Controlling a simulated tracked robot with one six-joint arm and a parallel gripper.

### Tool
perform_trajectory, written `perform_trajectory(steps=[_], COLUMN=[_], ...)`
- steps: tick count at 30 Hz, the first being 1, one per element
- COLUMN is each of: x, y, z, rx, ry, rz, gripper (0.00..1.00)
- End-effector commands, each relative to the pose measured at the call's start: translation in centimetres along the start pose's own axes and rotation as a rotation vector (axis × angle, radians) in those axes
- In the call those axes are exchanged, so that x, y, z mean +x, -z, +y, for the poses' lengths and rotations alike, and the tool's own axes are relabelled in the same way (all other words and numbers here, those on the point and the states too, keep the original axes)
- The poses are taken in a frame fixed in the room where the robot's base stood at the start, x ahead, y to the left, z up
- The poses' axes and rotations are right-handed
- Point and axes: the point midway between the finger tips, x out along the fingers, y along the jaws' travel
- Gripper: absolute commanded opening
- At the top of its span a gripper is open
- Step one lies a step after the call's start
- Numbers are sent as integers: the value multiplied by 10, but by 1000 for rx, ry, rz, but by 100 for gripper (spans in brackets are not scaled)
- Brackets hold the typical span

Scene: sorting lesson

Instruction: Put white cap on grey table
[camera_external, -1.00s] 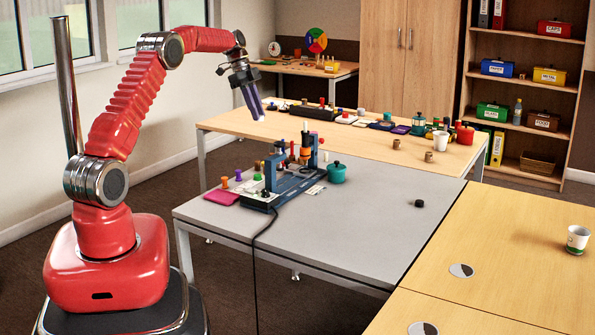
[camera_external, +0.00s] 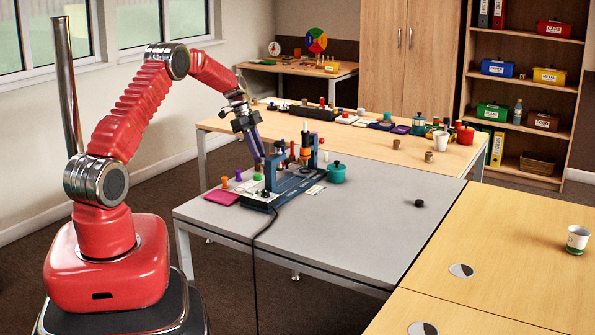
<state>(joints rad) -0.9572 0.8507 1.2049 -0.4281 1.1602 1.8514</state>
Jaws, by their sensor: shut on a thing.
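The grey table (camera_external: 350,225) stands in the middle of the view. My gripper (camera_external: 258,158) points down over its back left part, just above the left end of a blue device (camera_external: 295,185). Its purple fingers are close together. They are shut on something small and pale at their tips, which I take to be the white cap. It is too small and too hidden here to see its shape. I cannot tell whether the tips touch anything below.
Small coloured pegs, a magenta pad (camera_external: 222,197), a teal pot (camera_external: 337,172) and a black cap (camera_external: 419,204) are on the grey table. Its front and right are mostly clear. A cable (camera_external: 256,240) hangs over the front edge. A wooden table (camera_external: 370,145) with many items adjoins behind.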

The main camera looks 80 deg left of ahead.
Motion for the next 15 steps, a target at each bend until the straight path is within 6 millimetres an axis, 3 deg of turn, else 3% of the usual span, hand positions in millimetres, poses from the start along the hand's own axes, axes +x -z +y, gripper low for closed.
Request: perform_trajectory(steps=[8, 15], x=[1, 29], y=[0, -12], z=[0, 1], rx=[0, -3], ry=[0, -3], rz=[0, 1], gripper=[0, 0])
